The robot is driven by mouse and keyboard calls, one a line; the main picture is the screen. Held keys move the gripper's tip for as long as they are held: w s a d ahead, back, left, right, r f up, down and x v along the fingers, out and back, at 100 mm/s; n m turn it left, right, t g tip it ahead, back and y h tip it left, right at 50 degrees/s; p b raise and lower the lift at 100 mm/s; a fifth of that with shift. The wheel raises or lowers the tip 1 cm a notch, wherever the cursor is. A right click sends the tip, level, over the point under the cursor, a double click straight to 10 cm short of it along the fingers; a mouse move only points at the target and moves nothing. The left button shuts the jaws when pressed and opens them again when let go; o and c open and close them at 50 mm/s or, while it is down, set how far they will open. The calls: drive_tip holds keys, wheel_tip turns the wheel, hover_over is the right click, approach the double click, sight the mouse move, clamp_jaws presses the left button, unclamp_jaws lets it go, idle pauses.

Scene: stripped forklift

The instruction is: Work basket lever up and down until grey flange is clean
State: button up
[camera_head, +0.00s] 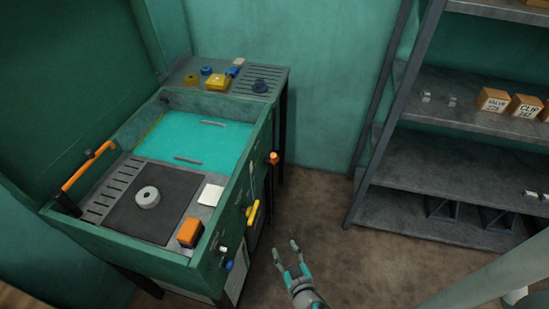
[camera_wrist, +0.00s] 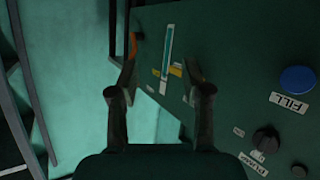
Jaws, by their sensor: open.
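A light grey ring-shaped flange (camera_head: 147,197) with a central hole lies on the dark mat at the washer's front left; how clean it is cannot be told. An orange-tipped lever (camera_head: 273,158) stands out from the washer's right side, beside the tank; an orange piece also shows at the upper left of the wrist view (camera_wrist: 133,46). I cannot tell for sure that this is the basket lever. My gripper (camera_head: 286,251) is open and empty, low in front of the washer's right side, apart from the levers. Its two fingers also show in the wrist view (camera_wrist: 161,66).
The washer tank (camera_head: 205,138) holds turquoise liquid. A yellow handle (camera_head: 253,214) sticks out of its side panel. The wrist view shows a blue FILL button (camera_wrist: 297,79), a black knob (camera_wrist: 266,139) and a level gauge (camera_wrist: 167,52). Shelving (camera_head: 440,165) stands right; floor between is clear.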

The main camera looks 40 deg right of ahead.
drive_tip(key=w+d+r+m+h, duration=0.2)
drive_tip(key=w+d+r+h, duration=0.15)
drive_tip(key=w, duration=0.65)
drive_tip(key=m+h, duration=0.3)
drive_tip(key=h, duration=0.1)
approach(274, 160)
drive_tip(key=x, duration=1.1)
drive_tip(key=shift+d, duration=0.1)
clamp_jaws()
